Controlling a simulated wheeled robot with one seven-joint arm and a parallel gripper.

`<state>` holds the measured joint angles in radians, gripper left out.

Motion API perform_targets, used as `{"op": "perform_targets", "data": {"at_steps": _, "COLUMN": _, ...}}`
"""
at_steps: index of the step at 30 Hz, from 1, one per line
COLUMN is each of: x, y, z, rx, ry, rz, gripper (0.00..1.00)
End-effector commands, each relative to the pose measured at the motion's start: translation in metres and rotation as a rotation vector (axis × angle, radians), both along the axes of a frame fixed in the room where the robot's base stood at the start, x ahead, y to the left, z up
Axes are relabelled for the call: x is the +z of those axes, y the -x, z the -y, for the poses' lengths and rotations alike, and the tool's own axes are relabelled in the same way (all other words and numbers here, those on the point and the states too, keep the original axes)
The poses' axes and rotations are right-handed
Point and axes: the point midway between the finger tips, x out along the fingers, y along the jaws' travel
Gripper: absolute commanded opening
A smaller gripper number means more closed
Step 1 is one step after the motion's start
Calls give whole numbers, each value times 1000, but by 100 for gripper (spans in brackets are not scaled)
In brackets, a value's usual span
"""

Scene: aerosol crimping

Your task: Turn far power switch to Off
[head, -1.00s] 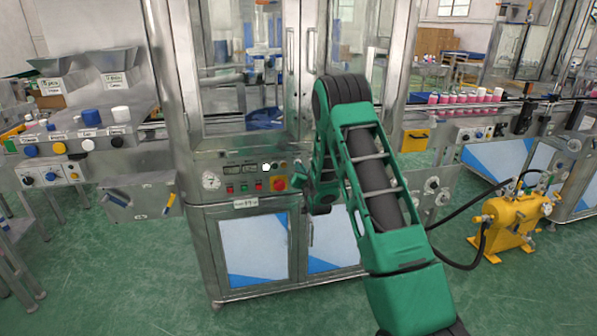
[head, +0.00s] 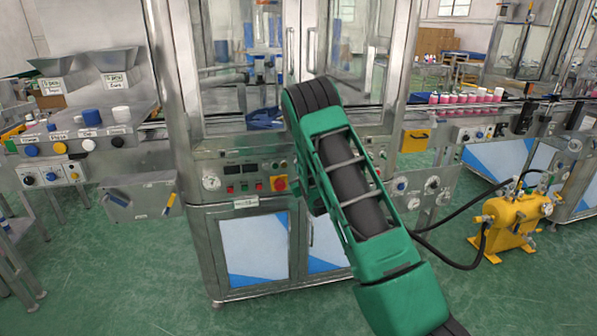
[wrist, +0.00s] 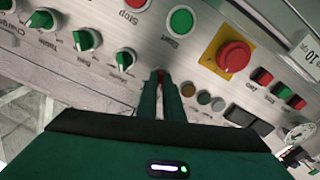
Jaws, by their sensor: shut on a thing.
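In the wrist view my gripper (wrist: 160,88) reaches the metal control panel (wrist: 150,30), with its two green fingers close together. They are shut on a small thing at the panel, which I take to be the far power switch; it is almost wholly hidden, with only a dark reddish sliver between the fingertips. I cannot read its setting or its label. In the head view the gripper and this part of the panel are hidden behind my green arm.
Green rotary knobs (wrist: 124,57) line the panel left of my fingers. A green start button (wrist: 181,20) and a red emergency stop (wrist: 234,55) on a yellow plate are close by. In the head view, the cabinet (head: 243,245) stands below the panel; a yellow pump (head: 517,222) stands right.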

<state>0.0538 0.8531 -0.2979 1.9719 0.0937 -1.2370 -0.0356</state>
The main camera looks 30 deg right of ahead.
Motion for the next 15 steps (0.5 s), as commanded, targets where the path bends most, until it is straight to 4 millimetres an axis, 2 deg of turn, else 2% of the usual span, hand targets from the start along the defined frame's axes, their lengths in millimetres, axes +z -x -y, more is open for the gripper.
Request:
{"op": "perform_targets", "data": {"at_steps": 6, "x": -2, "y": -1, "z": -4, "rx": 4, "ry": 107, "rz": -34, "gripper": 0}}
{"op": "perform_targets", "data": {"at_steps": 15, "x": -2, "y": 0, "z": -4, "rx": 4, "ry": 173, "rz": -53, "gripper": 0}}
